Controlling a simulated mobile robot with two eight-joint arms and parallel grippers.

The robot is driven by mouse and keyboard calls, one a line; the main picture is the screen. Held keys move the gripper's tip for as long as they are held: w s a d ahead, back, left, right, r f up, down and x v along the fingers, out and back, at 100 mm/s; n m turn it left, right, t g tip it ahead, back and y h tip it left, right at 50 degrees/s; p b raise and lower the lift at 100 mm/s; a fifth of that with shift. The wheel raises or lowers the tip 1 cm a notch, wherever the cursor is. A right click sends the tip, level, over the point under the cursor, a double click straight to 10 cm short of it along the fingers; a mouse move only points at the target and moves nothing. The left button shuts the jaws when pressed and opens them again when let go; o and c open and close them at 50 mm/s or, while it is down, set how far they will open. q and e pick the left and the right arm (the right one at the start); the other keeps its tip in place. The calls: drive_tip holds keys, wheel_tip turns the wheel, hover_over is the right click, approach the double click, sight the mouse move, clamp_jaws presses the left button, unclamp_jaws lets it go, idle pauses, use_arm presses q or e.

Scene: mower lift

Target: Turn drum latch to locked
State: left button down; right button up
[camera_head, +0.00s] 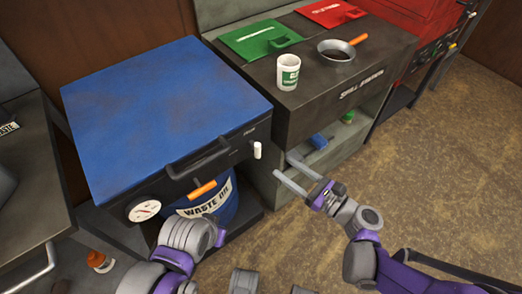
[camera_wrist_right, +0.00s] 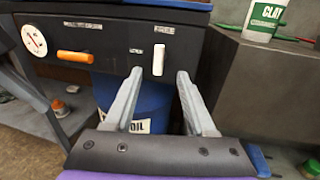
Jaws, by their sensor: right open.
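The drum latch is a white handle (camera_head: 257,150) on the dark front panel of the blue-topped unit, near its right corner. In the right wrist view the white handle (camera_wrist_right: 158,57) stands upright below a label that seems to read FREE, with another small label, seemingly LOCKED, to its left. My right gripper (camera_head: 283,164) is open and empty, in front of and to the right of the handle in the head view. In the wrist view the handle shows between and beyond the fingertips (camera_wrist_right: 160,74). My left arm shows at the bottom; its gripper is not visible.
An orange handle (camera_head: 203,188) and a gauge (camera_head: 144,210) are on the same panel, below a dark bar handle (camera_head: 198,160). A blue waste oil drum (camera_head: 222,205) stands underneath. A white cup (camera_head: 288,72) and a pan (camera_head: 336,50) sit on the neighbouring cabinet.

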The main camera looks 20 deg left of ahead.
sight(255, 148)
drive_tip(key=x, duration=0.9)
drive_tip(key=shift+a+b, duration=0.25)
drive_tip(key=shift+b, duration=0.05)
clamp_jaws()
